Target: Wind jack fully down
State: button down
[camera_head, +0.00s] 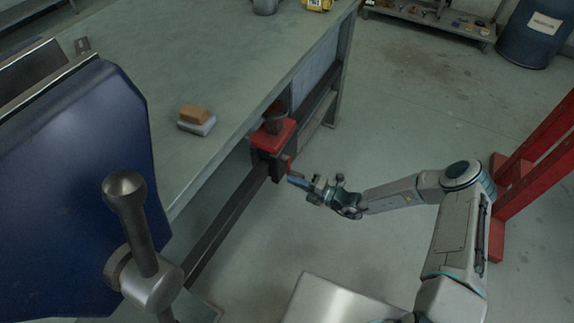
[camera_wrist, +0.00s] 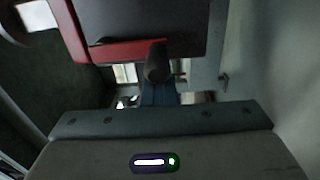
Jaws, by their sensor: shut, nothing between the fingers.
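The red jack (camera_head: 272,137), with a dark round top, sits at the bench's side on a long dark bar. In the wrist view a dark body with a red edge (camera_wrist: 100,52), apparently the jack, fills the top. A dark rounded knob (camera_wrist: 157,62) hangs just in front of my fingers, apparently a crank handle. My gripper (camera_head: 292,180) is at the jack's lower right, its blue fingers shut and empty. In the wrist view my gripper (camera_wrist: 158,96) lies just below the knob. Whether they touch cannot be told.
A grey bench (camera_head: 240,60) holds an orange and grey block (camera_head: 196,119). A blue machine (camera_head: 75,170) with a knobbed lever (camera_head: 130,215) stands at left. A red frame (camera_head: 535,150) is at right.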

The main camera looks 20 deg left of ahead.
jog(key=shift+w+d+r, duration=0.15)
jog(key=shift+w+d, duration=0.25)
jog(key=shift+w, duration=0.25)
jog(key=s+d+p, duration=0.1)
jog(key=d, duration=0.6)
jog(key=shift+d, duration=0.2)
